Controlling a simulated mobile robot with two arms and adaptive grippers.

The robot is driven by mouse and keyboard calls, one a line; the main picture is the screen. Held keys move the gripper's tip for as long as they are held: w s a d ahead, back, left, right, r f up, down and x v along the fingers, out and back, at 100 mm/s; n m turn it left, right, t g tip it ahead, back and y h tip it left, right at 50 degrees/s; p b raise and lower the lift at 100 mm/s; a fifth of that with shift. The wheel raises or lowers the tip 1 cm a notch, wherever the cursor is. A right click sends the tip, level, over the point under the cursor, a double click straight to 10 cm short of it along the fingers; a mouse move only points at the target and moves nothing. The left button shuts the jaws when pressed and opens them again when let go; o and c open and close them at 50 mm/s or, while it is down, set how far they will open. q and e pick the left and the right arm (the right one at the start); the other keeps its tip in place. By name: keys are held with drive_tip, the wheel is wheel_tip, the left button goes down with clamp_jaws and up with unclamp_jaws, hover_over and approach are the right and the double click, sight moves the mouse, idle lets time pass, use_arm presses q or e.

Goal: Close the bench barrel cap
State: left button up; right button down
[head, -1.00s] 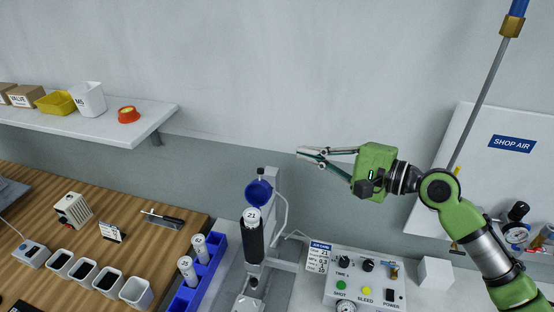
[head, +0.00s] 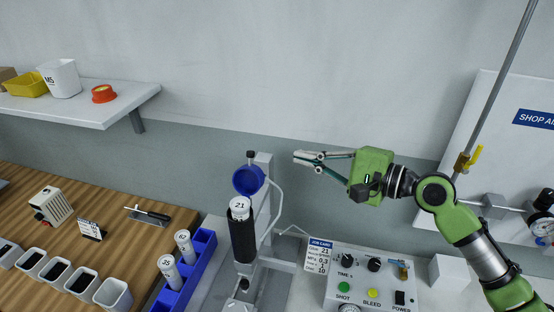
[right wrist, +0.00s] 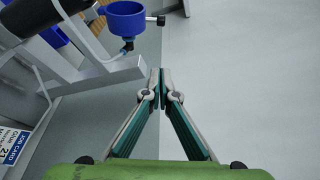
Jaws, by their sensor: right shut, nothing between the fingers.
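The bench barrel (head: 242,237) is a black sleeved cylinder held upright in a grey stand (head: 264,210), with a white top marked 21. The blue cap (head: 248,180) is swung up on its hinge above and behind the barrel top, so the barrel is open. The cap also shows in the right wrist view (right wrist: 126,18), at upper left. My right gripper (head: 296,157) is to the right of the cap and a little higher in the picture, its fingers shut and empty, pointing left. It also shows in the right wrist view (right wrist: 161,72). My left gripper is not in view.
A control box (head: 368,275) with knobs and buttons stands right of the stand, beside a job card (head: 319,255). A blue rack (head: 186,270) with labelled tubes is left. A shelf (head: 95,110) holds bins. Clear wall lies behind the gripper.

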sight(251, 170)
drive_tip(key=w+a+p, duration=0.2)
drive_tip(key=a+p, duration=0.4)
drive_tip(key=a, duration=0.3)
drive_tip(key=shift+r, duration=0.2)
drive_tip(key=shift+s+r, duration=0.1)
drive_tip(key=shift+s, duration=0.05)
